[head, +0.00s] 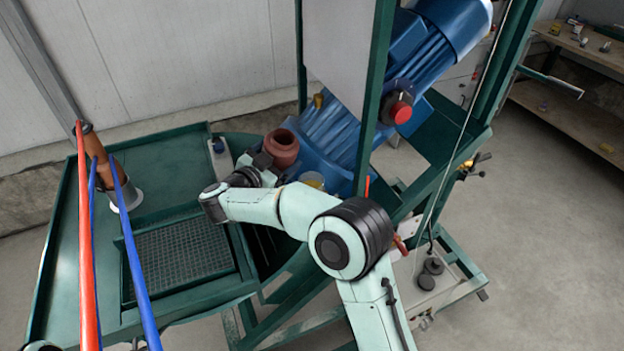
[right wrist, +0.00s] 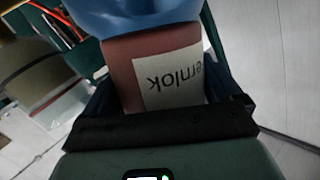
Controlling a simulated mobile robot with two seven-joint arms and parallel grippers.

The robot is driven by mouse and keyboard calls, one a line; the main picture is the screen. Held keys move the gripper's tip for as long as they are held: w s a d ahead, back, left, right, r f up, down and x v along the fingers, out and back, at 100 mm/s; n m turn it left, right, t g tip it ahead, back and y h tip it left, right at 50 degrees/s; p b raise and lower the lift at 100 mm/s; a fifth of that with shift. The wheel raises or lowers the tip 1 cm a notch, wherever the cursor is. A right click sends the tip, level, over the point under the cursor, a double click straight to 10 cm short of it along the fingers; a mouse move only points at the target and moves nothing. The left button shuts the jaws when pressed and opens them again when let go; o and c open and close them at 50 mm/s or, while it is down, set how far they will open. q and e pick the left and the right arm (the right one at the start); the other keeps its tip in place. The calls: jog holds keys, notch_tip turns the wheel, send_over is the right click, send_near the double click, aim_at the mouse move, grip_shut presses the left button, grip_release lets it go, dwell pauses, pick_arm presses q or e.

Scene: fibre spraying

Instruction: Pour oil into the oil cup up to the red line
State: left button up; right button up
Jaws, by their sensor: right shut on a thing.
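My right arm reaches in from the bottom of the head view. Its gripper (head: 264,165) is at a reddish-brown open-topped container (head: 283,146) beside the blue machine. In the right wrist view my right gripper (right wrist: 158,106) is shut on this container (right wrist: 122,62), which bears a pale label with upside-down lettering. A blue surface covers its far end there. A small yellowish cup (head: 312,181), seemingly the oil cup, sits right of the gripper, partly behind my arm. I cannot make out a red line or an oil level.
The blue motor (head: 430,50) with a red button (head: 401,110) stands tilted behind a green frame post (head: 374,95). A green table (head: 75,260) with a mesh grate (head: 182,255) is at left. Red and blue hoses (head: 85,240) cross it.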

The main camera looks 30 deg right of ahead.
jog(key=f, duration=0.1)
jog(key=f+n, duration=0.1)
jog(key=w+f, duration=0.1)
jog(key=shift+f+g, duration=0.3)
jog(key=shift+f, duration=0.1)
jog(key=shift+w+a+r+n, duration=0.15)
jog(key=shift+r+n, duration=0.45)
jog(key=shift+n, duration=0.4)
